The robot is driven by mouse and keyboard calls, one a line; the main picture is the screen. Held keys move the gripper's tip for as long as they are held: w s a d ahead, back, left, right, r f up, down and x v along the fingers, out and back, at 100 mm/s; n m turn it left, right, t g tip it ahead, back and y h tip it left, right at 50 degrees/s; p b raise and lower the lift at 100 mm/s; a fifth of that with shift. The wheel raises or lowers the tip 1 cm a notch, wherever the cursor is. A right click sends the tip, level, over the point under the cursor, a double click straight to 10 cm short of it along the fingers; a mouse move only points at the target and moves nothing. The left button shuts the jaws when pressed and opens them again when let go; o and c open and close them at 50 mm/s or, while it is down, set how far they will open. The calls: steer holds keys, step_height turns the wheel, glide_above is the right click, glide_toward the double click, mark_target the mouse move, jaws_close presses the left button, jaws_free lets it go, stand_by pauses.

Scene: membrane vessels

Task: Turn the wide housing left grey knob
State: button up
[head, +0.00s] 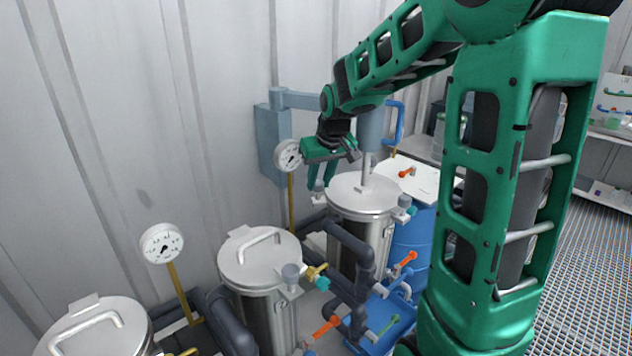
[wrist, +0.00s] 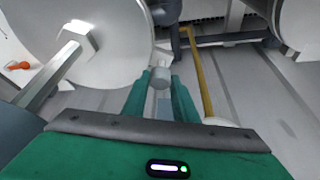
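The wide housing (head: 362,193) is a steel vessel with a broad flat lid and an upright shaft, right of centre in the head view. Its lid (wrist: 80,35) fills the upper left of the wrist view. The left grey knob (head: 318,186) is at the lid's left side. In the wrist view the grey knob (wrist: 160,77) shows between the fingertips. My gripper (head: 322,181) points down at the knob from above, its green fingers (wrist: 160,88) apart on either side of it. Small gaps seem to show; contact cannot be told.
A second grey knob (head: 404,201) is at the housing's right side. A gauge (head: 288,155) on a yellow pipe stands close left of my gripper. Another lidded vessel (head: 260,262) stands at front left. The wall is close behind.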

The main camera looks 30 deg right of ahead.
steer(key=shift+d+n+y, duration=0.15)
steer(key=shift+n+y, duration=0.65)
steer(key=shift+n, duration=1.4)
steer(key=o, duration=1.1)
steer(key=v, duration=1)
steer(key=shift+r, duration=0.4)
